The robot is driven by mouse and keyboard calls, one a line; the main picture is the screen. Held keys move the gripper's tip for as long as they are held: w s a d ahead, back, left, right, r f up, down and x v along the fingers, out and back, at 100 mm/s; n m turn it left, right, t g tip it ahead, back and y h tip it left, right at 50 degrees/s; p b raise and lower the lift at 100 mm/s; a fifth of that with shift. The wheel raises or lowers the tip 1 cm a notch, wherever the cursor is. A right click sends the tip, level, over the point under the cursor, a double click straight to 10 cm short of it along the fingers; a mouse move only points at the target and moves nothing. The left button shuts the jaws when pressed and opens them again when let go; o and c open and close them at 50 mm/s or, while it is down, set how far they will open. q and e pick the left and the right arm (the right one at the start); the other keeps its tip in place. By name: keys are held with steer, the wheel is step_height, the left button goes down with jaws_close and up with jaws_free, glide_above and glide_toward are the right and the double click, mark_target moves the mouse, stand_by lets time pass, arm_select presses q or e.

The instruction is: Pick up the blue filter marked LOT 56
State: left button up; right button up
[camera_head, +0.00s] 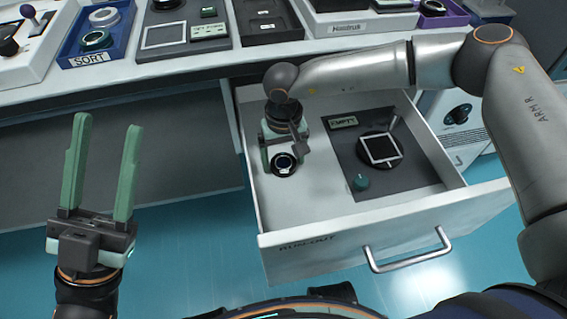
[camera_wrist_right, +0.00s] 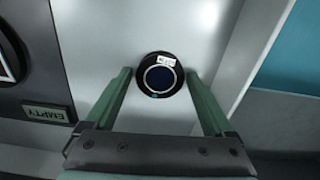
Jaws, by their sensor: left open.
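A round black-rimmed filter with a dark blue centre (camera_head: 284,164) lies flat on the white floor of the open drawer. In the right wrist view the filter (camera_wrist_right: 160,76) carries a small white label, too small to read. My right gripper (camera_head: 284,152) is over it in the drawer, pointing down. Its green fingers are spread, one on each side of the filter in the right wrist view; I cannot tell whether they touch its rim. My left gripper (camera_head: 108,122) is open and empty, pointing up, left of the drawer.
The drawer (camera_head: 330,240), marked RUN-OUT, has walls around the filter. A grey panel beside it holds a black round mount (camera_head: 380,150), a teal knob (camera_head: 361,182) and an EMPTY sign (camera_head: 343,122). On the bench above stand a blue SORT tray (camera_head: 96,58) and other trays.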

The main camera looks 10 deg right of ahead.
steer(key=c, duration=1)
steer(key=shift+c, duration=0.5)
steer(key=shift+r, duration=0.15)
